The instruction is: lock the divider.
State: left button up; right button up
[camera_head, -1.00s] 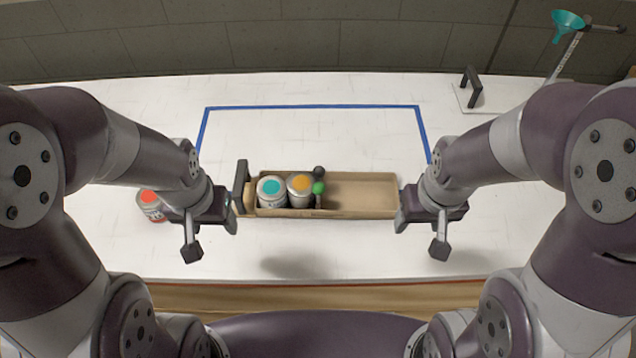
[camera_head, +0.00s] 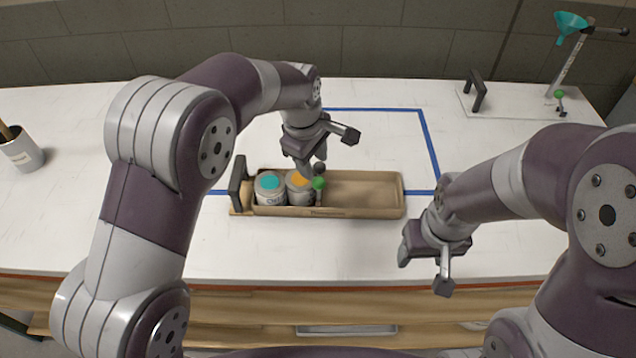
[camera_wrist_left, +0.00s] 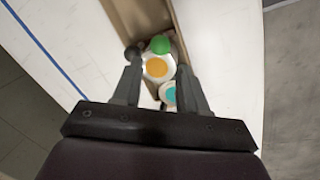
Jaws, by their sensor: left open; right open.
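The tan tray (camera_head: 365,212) lies on the white table. Its divider, with a green knob (camera_head: 318,183) and a dark knob (camera_head: 319,168), stands beside the cans; its panel is mostly hidden. My left gripper (camera_head: 311,170) is open above the tray, pointing down near the knobs. Whether the fingers touch anything is unclear in the head view. My right gripper (camera_head: 432,255) is open and empty, right of the tray.
An orange-lidded can (camera_head: 298,191) and a teal-lidded can (camera_head: 269,190) stand in the tray's left part; its right part is empty. A dark handle (camera_head: 238,182) rises at the left end. A cup (camera_head: 20,152) stands far left, a funnel stand (camera_head: 567,62) back right.

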aim_at(318, 179)
pick_arm(q)
jog(key=f, duration=0.3)
jog(key=w+f, duration=0.1)
jog(key=f, duration=0.2)
jog(key=d+f+p, duration=0.1)
jog(key=f, duration=0.2)
jog(key=shift+w+d, duration=0.1)
jog(key=shift+w, duration=0.1)
jog(key=shift+s, duration=0.1)
jog(key=shift+c, duration=0.3)
grip_shut()
